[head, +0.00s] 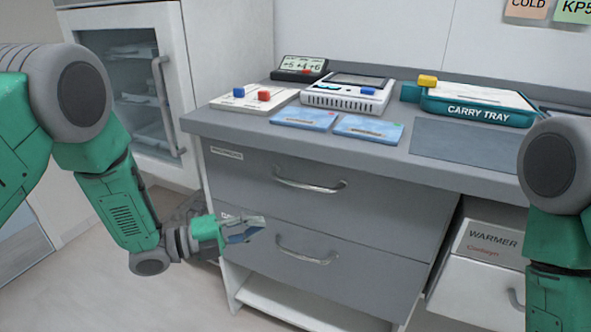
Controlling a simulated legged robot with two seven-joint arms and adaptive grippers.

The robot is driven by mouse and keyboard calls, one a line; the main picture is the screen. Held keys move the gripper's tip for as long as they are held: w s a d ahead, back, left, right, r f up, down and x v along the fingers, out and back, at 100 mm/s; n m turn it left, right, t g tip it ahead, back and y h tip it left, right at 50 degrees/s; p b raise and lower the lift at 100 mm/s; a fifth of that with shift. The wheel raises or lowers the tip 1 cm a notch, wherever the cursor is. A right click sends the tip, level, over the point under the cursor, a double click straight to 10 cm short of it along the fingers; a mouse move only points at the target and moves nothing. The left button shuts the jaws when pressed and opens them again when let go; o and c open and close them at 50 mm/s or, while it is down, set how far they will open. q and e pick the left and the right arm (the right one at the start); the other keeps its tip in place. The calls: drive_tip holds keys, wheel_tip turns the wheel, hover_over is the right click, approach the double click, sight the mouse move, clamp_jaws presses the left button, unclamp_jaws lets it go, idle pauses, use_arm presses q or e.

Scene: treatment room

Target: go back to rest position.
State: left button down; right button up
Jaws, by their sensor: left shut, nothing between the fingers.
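My left gripper (243,230) is shut and empty. It is in front of the grey drawer cabinet (330,225), below the counter's front edge, and appears apart from it. My left arm comes in from the left and hangs down with its forearm angled to the right. My right arm shows at the right edge, but its gripper is out of the picture.
The counter (230,125) bears a white board (240,104) with red and blue blocks, a device (345,98), two blue packs (305,118) and a carry tray (475,112). A glass-door cabinet (135,85) stands at left. The warmer drawer (490,245) sits low right. Floor at lower left is clear.

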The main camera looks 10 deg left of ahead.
use_arm(q)
drive_tip(key=s+a+f+n+y+p, duration=0.55)
drive_tip(key=s+f+n+y, duration=0.4)
drive_tip(key=n, duration=0.65)
use_arm(e)
wheel_tip(320, 180, up, 10)
drive_tip(key=p, duration=0.4)
drive_tip(key=shift+p, duration=0.3)
use_arm(q)
drive_tip(key=s+a+f+n+g+y, duration=0.1)
drive_tip(key=s+n, duration=0.3)
drive_tip(key=s, duration=0.4)
drive_tip(key=s+a+f+n+g+y, duration=0.1)
drive_tip(key=s+a+n+g+y, duration=0.2)
drive_tip(key=s, duration=0.5)
drive_tip(key=s+a+f+n+g+y, duration=0.1)
drive_tip(key=s+a+n+g+y, duration=0.1)
drive_tip(key=s+n, duration=0.4)
drive_tip(key=shift+s+a+n+g, duration=0.4)
drive_tip(key=shift+s+a+g, duration=0.4)
drive_tip(key=shift+s+a, duration=0.45)
use_arm(e)
drive_tip(key=shift+d, duration=0.25)
drive_tip(key=shift+c, duration=0.4)
use_arm(q)
drive_tip(key=shift+y, duration=0.25)
use_arm(e)
drive_tip(key=shift+c, duration=0.3)
